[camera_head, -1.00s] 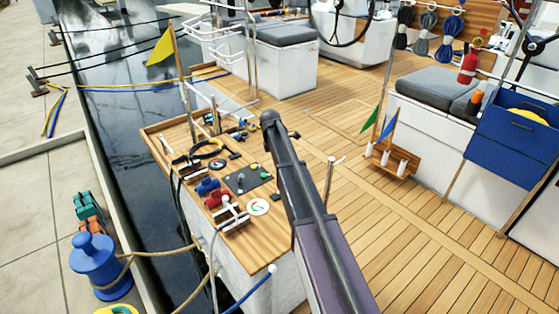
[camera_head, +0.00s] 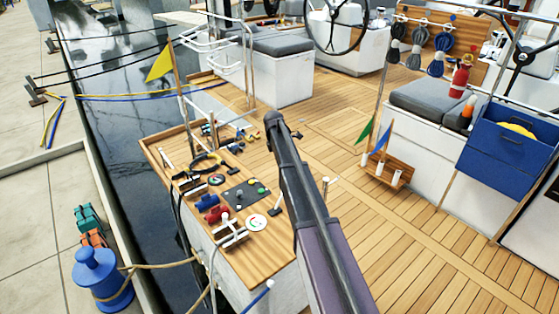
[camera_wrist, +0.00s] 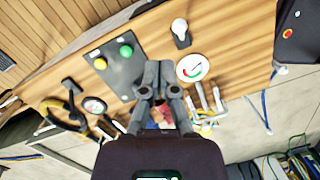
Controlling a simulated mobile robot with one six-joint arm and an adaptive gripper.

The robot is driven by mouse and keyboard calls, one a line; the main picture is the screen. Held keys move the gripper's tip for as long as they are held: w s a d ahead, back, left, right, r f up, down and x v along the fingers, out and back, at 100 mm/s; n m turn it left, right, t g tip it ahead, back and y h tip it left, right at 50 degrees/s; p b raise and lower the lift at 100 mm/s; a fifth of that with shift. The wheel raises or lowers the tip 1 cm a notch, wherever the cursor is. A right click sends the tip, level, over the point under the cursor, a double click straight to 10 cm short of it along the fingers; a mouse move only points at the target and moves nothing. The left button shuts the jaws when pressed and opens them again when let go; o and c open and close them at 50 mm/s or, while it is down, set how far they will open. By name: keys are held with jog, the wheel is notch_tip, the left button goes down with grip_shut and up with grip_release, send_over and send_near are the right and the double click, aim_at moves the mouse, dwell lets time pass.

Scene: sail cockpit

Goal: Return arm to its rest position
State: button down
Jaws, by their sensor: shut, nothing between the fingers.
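My gripper (camera_wrist: 158,72) shows in the wrist view with its two dark fingers together and nothing held between the tips. It is above the wooden console top (camera_head: 262,262), in front of a dark panel (camera_wrist: 118,78) with a green and a yellow button. A round white gauge (camera_wrist: 192,68) is just right of the fingertips. Something red shows in the gap behind the fingers, too small to tell. In the head view my arm reaches up from the bottom middle beside the console, and my gripper is not visible there.
The console also carries red (camera_head: 216,214) and blue (camera_head: 206,202) fittings and several levers. A yellow flag (camera_head: 160,62) stands on its far side. A flag rack (camera_head: 386,176), grey-cushioned bench (camera_head: 428,102) and blue bin (camera_head: 508,145) are at right. Open deck (camera_head: 440,240) lies between.

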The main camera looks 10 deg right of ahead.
jog(key=shift+s+r, duration=0.1)
dwell(0.4)
jog(key=s+a+r+m+p, duration=0.2)
jog(key=s+m, duration=0.4)
jog(key=s, duration=0.6)
jog(key=s+a+r+m+y+p, duration=0.1)
jog(key=s+m, duration=0.5)
jog(key=s, duration=0.6)
jog(key=s+a+r+m+p, duration=0.3)
jog(key=s+m, duration=0.3)
jog(key=s, duration=0.6)
jog(key=shift+a+m+y, duration=0.3)
jog(key=shift+a+m, duration=0.1)
jog(key=shift+a, duration=0.2)
